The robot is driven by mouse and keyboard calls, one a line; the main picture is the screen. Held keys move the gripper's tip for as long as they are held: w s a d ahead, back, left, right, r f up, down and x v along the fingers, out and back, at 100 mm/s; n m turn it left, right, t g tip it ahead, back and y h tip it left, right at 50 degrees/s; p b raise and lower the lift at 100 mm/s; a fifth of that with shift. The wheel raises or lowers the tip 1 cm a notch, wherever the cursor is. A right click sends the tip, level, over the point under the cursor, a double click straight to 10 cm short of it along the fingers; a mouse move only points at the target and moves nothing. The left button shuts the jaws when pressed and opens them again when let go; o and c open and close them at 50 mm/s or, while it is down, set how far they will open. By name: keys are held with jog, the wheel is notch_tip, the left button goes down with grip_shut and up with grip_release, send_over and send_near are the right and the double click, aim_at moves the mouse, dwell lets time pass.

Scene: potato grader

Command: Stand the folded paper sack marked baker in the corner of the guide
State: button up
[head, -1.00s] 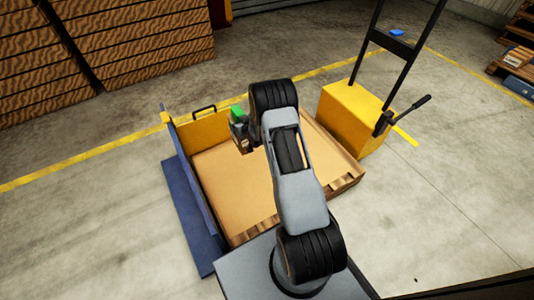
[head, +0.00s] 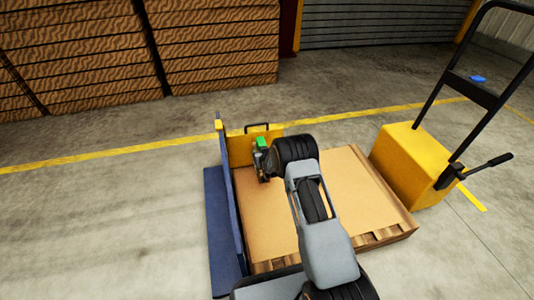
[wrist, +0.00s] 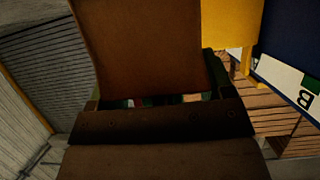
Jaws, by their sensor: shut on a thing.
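My gripper (head: 262,166) is shut on a brown paper sack (wrist: 140,45), which fills the upper middle of the wrist view. No marking shows on its visible face. In the head view the sack is hard to make out among the dark fingers and a green part. The guide has a yellow wall (head: 240,149) with a black handle and a long blue wall (head: 232,220), meeting in a corner at the left of the pallet. My gripper is close to the yellow wall, right of that corner. The wrist view shows the guide's yellow wall (wrist: 230,22) and blue wall (wrist: 285,38) at upper right.
A tan sheet (head: 345,195) covers the wooden pallet (head: 395,237) and looks bare. A yellow pallet truck (head: 408,165) with a tall black handle stands at the right. Stacked wooden crates (head: 215,45) stand at the back left. Floor left of the guide is clear.

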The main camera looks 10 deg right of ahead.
aim_at(259, 171)
jog(key=shift+w+a+f, duration=0.2)
jog(key=shift+w+a, duration=0.05)
notch_tip(259, 171, down, 3)
jog(key=shift+w+a+f+b, duration=0.1)
jog(key=shift+a+f+b, duration=0.05)
jog(key=shift+b, duration=0.8)
jog(key=o, duration=1.9)
jog(key=shift+f, duration=0.25)
jog(key=shift+c, duration=0.2)
jog(key=shift+r, duration=0.1)
